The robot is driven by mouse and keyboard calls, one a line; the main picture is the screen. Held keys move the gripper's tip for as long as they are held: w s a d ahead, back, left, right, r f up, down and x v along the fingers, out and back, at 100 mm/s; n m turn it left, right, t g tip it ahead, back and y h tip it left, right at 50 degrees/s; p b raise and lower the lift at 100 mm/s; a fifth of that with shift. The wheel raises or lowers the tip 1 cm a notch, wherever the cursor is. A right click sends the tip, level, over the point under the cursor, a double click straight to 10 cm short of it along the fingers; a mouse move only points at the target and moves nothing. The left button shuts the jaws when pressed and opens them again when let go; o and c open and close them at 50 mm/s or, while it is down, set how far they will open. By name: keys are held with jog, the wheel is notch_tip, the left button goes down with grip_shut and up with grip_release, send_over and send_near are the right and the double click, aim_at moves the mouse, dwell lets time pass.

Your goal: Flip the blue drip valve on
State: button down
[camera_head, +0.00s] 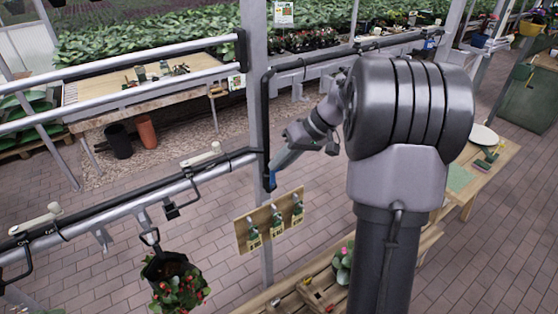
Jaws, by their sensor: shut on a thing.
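The blue drip valve (272,180) is a small blue piece at the lower end of the black pipe that runs down the grey post. My gripper (277,166) reaches in from the right and is shut on the blue valve. The fingers and the valve are small in this view, and the gripper partly covers the valve. Which way the valve is turned cannot be made out.
Pipe rails (120,207) run to the left, with a hanging flower pot (175,285) below. A wooden bench (300,290) stands lower right.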

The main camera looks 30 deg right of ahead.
dwell(0.3)
jog(key=c, duration=1.3)
grip_release()
jog(key=shift+c, duration=0.2)
jog(key=p+v, duration=0.2)
jog(key=v, duration=1.5)
jog(key=shift+r, duration=0.2)
jog(key=shift+d, duration=0.1)
